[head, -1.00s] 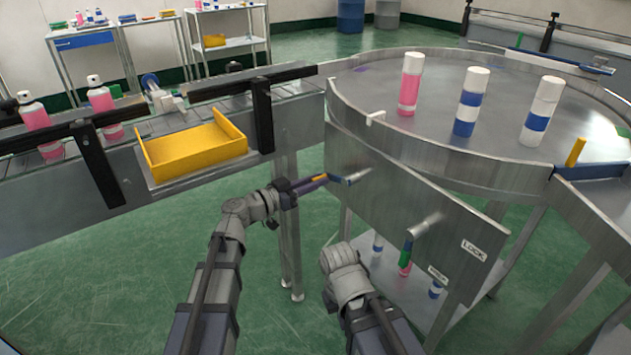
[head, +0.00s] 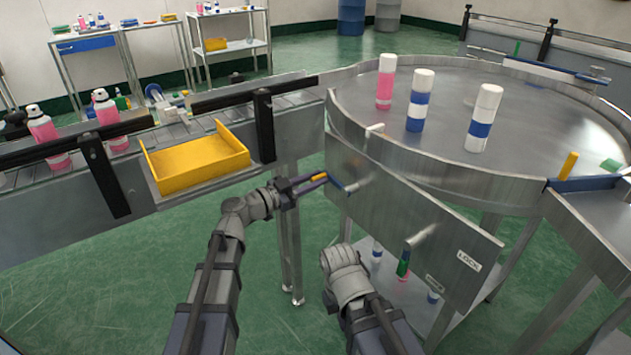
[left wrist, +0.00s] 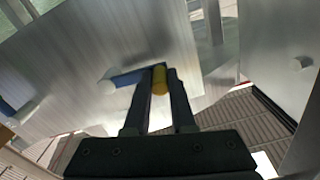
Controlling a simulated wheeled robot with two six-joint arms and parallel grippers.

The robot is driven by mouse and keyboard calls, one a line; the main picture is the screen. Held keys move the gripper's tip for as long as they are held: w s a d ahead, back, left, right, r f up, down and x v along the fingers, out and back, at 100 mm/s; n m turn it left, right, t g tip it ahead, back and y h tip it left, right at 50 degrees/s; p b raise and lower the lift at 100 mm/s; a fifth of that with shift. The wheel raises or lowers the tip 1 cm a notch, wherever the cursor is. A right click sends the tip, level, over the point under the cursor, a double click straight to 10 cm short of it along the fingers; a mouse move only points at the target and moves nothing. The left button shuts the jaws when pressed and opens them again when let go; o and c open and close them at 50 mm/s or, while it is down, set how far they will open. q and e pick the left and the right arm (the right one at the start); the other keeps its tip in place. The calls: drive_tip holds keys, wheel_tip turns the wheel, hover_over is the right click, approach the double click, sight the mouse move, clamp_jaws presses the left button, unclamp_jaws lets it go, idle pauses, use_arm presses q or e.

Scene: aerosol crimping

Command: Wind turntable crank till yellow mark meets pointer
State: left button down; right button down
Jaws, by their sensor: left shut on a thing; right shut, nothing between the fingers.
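The round metal turntable (head: 440,165) carries one pink can (head: 386,82) and two blue-and-white cans (head: 420,100) (head: 484,118). The blue crank arm (head: 338,184) sits on the near panel. My left gripper (head: 318,178) is shut on its yellow knob, which shows between the fingers in the left wrist view (left wrist: 160,80). The knob is up and left of the hub (head: 351,187). A white tab (head: 375,130) sits on the near-left rim, and a yellow post (head: 569,165) at the right rim; I cannot tell which is mark or pointer. My right arm is low centre, its fingers hidden.
A yellow tray (head: 195,163) is fixed beside the left conveyor (head: 280,110), which holds pink bottles. Open green floor (head: 120,280) lies at left.

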use_arm(q)
drive_tip(key=shift+f, duration=0.35)
drive_tip(key=c, duration=0.8)
unclamp_jaws()
drive_tip(key=shift+o, duration=0.2)
drive_tip(key=v, duration=0.7)
drive_tip(key=shift+s+a, duration=0.25)
drive_tip(key=shift+a, duration=0.05)
drive_tip(key=shift+r, duration=0.1)
